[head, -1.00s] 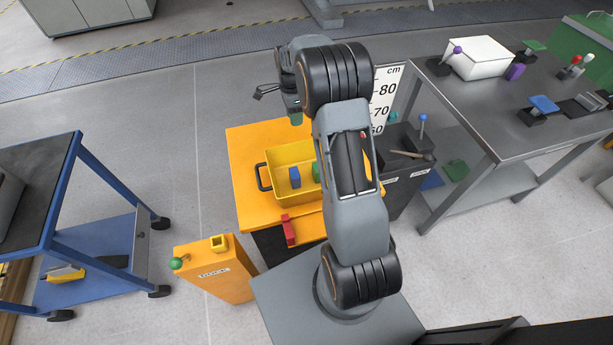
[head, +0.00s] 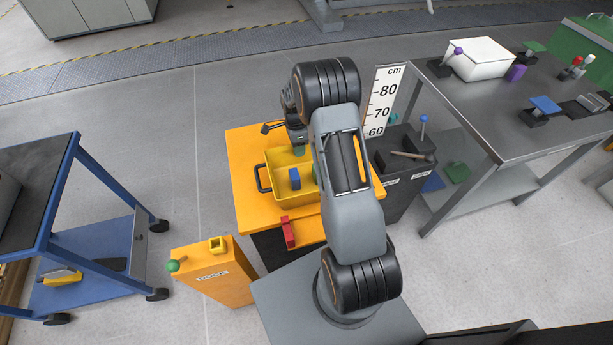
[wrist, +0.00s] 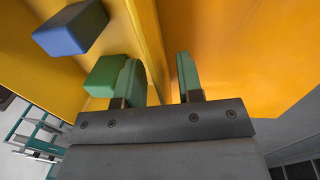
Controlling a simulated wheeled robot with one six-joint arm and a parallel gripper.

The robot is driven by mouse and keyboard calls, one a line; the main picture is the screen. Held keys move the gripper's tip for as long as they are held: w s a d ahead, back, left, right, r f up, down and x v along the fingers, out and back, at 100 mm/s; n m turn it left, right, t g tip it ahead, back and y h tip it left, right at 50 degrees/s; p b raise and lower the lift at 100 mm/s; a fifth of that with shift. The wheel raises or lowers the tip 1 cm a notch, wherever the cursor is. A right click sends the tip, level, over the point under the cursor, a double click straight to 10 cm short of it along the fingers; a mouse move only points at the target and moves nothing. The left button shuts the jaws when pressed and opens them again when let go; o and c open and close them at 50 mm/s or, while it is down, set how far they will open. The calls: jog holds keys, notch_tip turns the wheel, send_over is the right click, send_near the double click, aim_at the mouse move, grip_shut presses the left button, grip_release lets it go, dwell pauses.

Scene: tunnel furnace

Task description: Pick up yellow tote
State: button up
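The yellow tote (head: 283,203) sits on an orange stand, with a dark handle on its left side. A blue block (head: 294,179) and a green block, partly behind my arm, are inside it. My gripper (head: 299,150) is low at the tote's far side. In the wrist view my gripper (wrist: 162,80) is open, its two green-padded fingers apart. The tote's wall (wrist: 148,25) runs between them, with no clear contact. The green block (wrist: 103,76) is beside the left finger, and the blue block (wrist: 70,27) is farther up. My arm hides the tote's right part.
The orange stand (head: 245,150) has a red item (head: 288,232) at its front. An orange box (head: 212,272) stands front left. A blue cart (head: 95,255) is at left; a dark bin (head: 402,185) and metal table (head: 475,110) are at right.

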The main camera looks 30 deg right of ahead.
jog(key=shift+f, duration=0.4)
grip_shut()
